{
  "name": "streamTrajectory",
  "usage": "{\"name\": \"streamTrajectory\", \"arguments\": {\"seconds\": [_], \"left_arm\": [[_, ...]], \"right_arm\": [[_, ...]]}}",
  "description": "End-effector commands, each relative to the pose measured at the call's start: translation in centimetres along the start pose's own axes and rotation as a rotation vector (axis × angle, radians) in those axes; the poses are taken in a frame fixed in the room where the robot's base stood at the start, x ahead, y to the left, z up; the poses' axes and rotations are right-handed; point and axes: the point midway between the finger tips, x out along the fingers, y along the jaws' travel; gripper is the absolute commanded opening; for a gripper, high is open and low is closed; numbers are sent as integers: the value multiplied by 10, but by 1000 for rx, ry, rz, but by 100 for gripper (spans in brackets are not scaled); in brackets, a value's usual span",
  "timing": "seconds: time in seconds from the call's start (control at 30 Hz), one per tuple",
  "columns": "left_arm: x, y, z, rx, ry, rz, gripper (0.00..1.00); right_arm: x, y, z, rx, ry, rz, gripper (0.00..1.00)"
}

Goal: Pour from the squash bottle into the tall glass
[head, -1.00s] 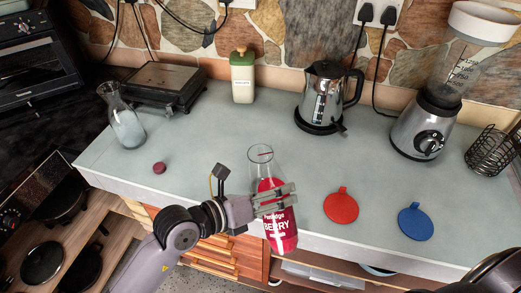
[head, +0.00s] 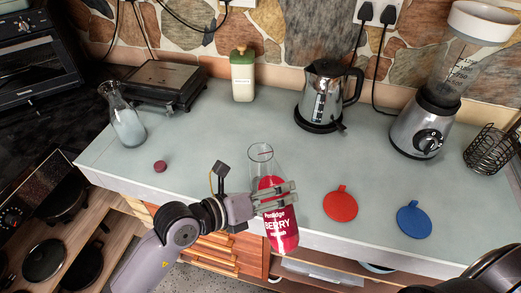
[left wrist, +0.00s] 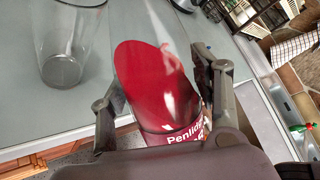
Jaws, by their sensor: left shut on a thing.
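The squash bottle (head: 282,228), red with a white-lettered berry label, is held at the counter's front edge, its lower part in front of the counter. My left gripper (head: 276,196) is shut around it from the left. In the left wrist view the bottle's red body (left wrist: 155,85) fills the space between my fingers (left wrist: 160,95). The tall glass (head: 260,161) is clear, stands upright on the counter just behind the bottle and is partly hidden by it. It also shows at upper left in the left wrist view (left wrist: 62,45), apart from the bottle. My right gripper is out of view.
A small dark red cap (head: 160,166) lies left of the glass. A red disc (head: 341,206) and a blue disc (head: 414,222) lie to the right. A carafe (head: 124,118), kettle (head: 323,95) and blender (head: 425,125) stand further off. Mid-counter is clear.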

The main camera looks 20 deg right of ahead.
Motion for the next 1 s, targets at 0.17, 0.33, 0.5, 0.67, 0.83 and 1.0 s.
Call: {"name": "streamTrajectory", "arguments": {"seconds": [0.17, 0.33, 0.5, 0.67, 0.83, 1.0], "left_arm": [[-1, -3, 2, -9, 1, -4, 4], [-1, -4, 2, -18, 5, -4, 4], [-2, -4, 2, -27, 10, -4, 4], [-2, -5, 2, -36, 14, -4, 4], [-2, -6, 2, -46, 19, -4, 4], [-3, -7, 2, -55, 23, -4, 4]], "right_arm": [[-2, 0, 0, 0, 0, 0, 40], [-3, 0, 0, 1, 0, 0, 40], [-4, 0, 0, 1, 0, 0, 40], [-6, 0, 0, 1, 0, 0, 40], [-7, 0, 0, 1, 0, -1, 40], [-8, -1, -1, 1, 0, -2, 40]]}}
